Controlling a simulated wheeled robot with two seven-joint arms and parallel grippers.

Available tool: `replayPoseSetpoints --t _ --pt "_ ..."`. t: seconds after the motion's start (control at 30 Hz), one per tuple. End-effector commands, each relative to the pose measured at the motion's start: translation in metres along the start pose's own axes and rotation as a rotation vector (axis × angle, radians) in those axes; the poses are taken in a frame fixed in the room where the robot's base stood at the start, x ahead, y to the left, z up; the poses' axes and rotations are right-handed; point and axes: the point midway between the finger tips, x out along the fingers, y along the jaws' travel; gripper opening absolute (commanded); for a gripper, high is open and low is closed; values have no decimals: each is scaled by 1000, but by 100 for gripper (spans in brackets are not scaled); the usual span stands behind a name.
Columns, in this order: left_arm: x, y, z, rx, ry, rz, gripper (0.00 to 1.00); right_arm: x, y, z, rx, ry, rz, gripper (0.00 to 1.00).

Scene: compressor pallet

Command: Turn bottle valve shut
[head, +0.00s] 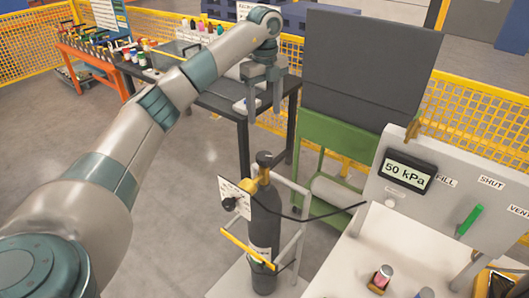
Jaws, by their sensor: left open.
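The dark grey gas bottle (264,228) stands upright in a pale tube-frame trolley (302,222). Its valve (264,160) at the top has a dark cap with a brass-coloured part below it. A gap shows between the fingertips and the valve; how far apart in depth is hard to tell. My right gripper is out of view.
A white panel (400,205) at right has a "50 kPa" display (408,172), a green lever (470,220) and FILL, SHUT and VENT labels. A black hose (325,215) runs from the bottle toward it. A dark table (215,100) and green cabinet (325,135) stand behind.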

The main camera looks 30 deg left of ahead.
Motion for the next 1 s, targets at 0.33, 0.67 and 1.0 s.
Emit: replayPoseSetpoints --t 0.33,0.67,1.0 --pt "40 1 0 -1 2 4 61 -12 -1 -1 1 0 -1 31" --pt "97 1 0 -2 2 4 61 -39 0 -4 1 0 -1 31" --pt "148 0 0 -2 2 2 61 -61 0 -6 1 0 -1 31"
